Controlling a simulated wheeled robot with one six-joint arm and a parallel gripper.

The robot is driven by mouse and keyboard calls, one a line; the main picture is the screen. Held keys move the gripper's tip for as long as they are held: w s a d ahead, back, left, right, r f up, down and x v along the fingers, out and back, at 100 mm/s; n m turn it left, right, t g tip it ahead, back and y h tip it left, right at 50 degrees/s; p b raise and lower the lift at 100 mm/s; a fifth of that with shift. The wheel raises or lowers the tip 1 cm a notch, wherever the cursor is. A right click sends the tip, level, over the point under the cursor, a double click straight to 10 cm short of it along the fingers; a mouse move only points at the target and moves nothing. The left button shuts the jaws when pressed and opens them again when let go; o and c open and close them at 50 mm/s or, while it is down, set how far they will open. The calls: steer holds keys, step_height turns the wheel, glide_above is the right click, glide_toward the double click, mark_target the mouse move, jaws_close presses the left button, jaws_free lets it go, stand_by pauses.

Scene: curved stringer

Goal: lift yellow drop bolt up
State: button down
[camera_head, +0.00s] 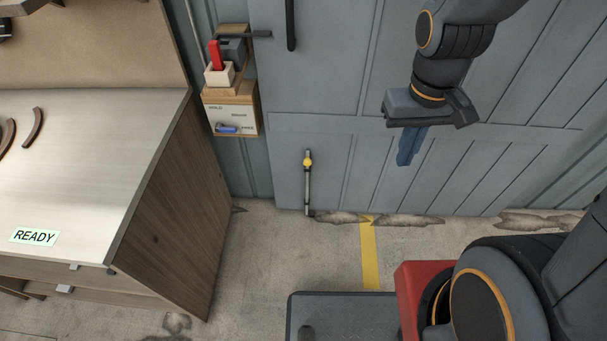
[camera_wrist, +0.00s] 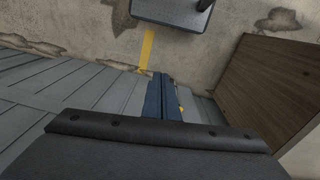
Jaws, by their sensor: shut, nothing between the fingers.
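The drop bolt (camera_head: 307,183) is a thin upright metal rod with a yellow knob (camera_head: 307,162) near its top. It is mounted low on the grey door (camera_head: 340,135), and its lower end is at the floor line. In the wrist view a small bit of yellow (camera_wrist: 181,108) shows just beside my fingers; most of the bolt is hidden there. My gripper (camera_head: 408,148) is in front of the door, to the right of the bolt and apart from it. Its blue fingers (camera_wrist: 163,98) are shut together and empty, pointing down.
A wooden workbench (camera_head: 165,215) with a READY label (camera_head: 34,237) stands at the left. A wooden box (camera_head: 232,108) with a red-handled switch (camera_head: 215,55) above it is on the wall. A dark vertical door handle (camera_head: 291,25) is higher up. A yellow floor stripe (camera_head: 369,255) runs below the door.

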steer(key=w+d+f+n+g+h+b, duration=0.15)
steer(key=f+n+h+b, duration=0.3)
steer(key=f+b, duration=0.6)
steer(key=w+d+f+n+g+h+b, duration=0.1)
steer(key=d+f+n+g+h+b, duration=0.15)
steer(key=f+n+h+b, duration=0.7)
steer(key=w+f+m+t+y+b, duration=0.15)
steer(key=w+f+t+b, duration=0.25)
steer(key=w+f, duration=0.4)
steer(key=w+a+f+n+t+b, duration=0.7)
steer(key=w+a+f+t+b, duration=0.35)
steer(key=f, duration=0.35)
steer(key=w+a+f+n+t+y+b, duration=0.3)
steer(key=a+f+n+t+y+b, duration=0.5)
steer(key=a+f, duration=0.6)
steer(key=a+t+y+b, duration=0.1)
steer(key=a+y+b, duration=0.1)
steer(key=a, duration=0.2)
steer(key=shift+w+f+n, duration=0.15)
steer(key=shift+f+n, duration=0.05)
steer(key=shift+n, duration=0.15)
steer(key=shift+d+t, duration=0.1)
steer(key=shift+t, duration=0.15)
